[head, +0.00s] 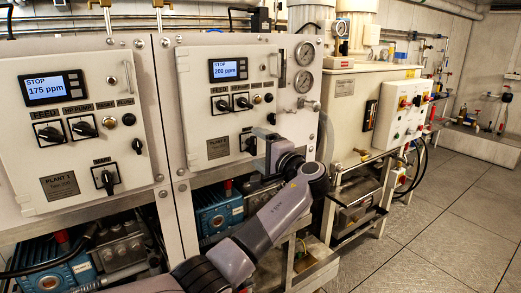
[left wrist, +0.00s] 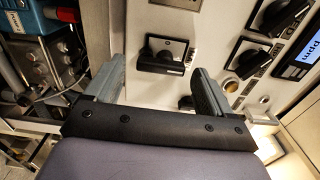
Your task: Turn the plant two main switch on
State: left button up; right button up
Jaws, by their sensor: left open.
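The plant two panel (head: 205,115) is the middle white panel in the head view, with a display (head: 228,69) reading STOP 200 ppm. Its main switch (head: 247,144) is a black rotary knob low on the panel, partly hidden by my left gripper (head: 262,142). In the left wrist view the main switch (left wrist: 160,58) shows its dark handle on a black-framed plate. My left gripper (left wrist: 155,75) is open, its two grey fingers on either side of the handle in the picture. I cannot tell whether they touch it. My right gripper is not in view.
The plant one panel (head: 70,110) stands at left, with its own main switch (head: 105,180). Plant two feed and pump knobs (head: 221,104) sit above the main switch. Blue pumps (head: 220,212) lie below. Pressure gauges (head: 304,54) are to the right. Floor at right is clear.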

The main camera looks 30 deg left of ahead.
pick_arm(q)
jog(key=b+v, duration=0.1)
jog(key=v, duration=0.6)
jog(key=shift+b, duration=0.35)
